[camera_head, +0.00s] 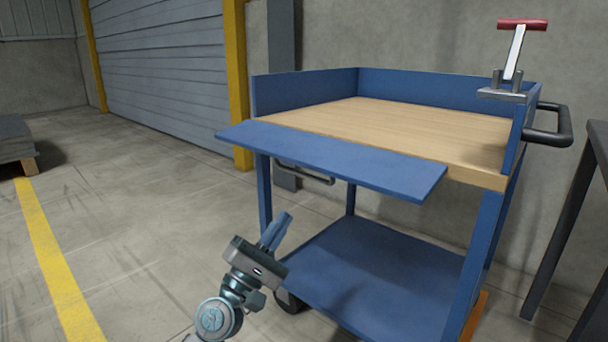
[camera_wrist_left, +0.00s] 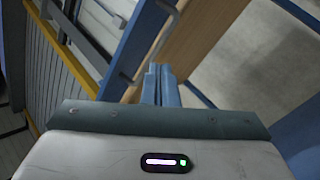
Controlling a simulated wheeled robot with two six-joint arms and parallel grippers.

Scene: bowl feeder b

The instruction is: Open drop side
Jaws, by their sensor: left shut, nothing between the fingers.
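The blue drop side (camera_head: 335,158) of the cart is folded outward at the front and lies about flat, level with the wooden deck (camera_head: 400,127). The front of the deck is open. My left gripper (camera_head: 284,218) is shut and empty, below the drop side and apart from it. Its closed blue fingers also show in the left wrist view (camera_wrist_left: 161,77). A clamp with a red-topped lever (camera_head: 515,55) stands upright at the cart's right corner. My right gripper is in neither view.
The cart's lower blue shelf (camera_head: 375,270) lies right of my left gripper. A black push handle (camera_head: 560,125) sticks out at the right, near a dark table frame (camera_head: 560,230). The floor (camera_head: 130,210) to the left is clear. A grey stack (camera_head: 14,140) stands far left.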

